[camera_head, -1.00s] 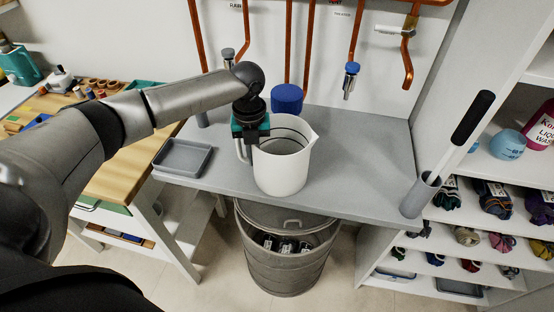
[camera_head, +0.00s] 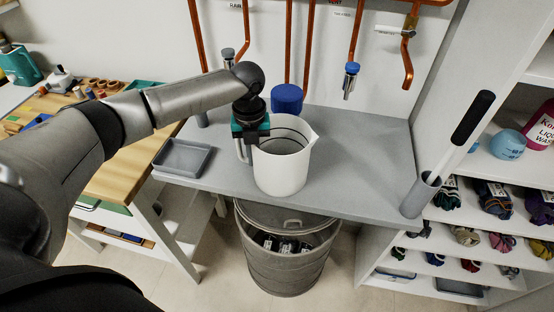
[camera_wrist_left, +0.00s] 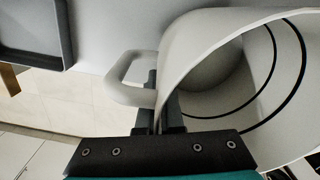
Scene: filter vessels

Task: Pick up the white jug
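The white jug (camera_head: 281,168) stands upright on the grey counter, near its front edge, with its spout to the right. In the left wrist view its rim and wall (camera_wrist_left: 215,60) fill the right side, and its handle (camera_wrist_left: 118,85) sticks out to the left. My left gripper (camera_head: 250,143) is at the jug's left rim, beside the handle. In the left wrist view the fingers (camera_wrist_left: 160,117) are close together, one on each side of the jug's wall, and look shut on it. The fingertips are partly hidden. My right gripper is not in view.
A grey tray (camera_head: 184,157) lies left of the jug on the counter (camera_head: 355,160). A blue-capped object (camera_head: 287,98) is behind the jug, and copper pipes (camera_head: 288,45) run up the wall. A holder with a black-handled tool (camera_head: 420,195) is at the right. A bin (camera_head: 284,268) stands below.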

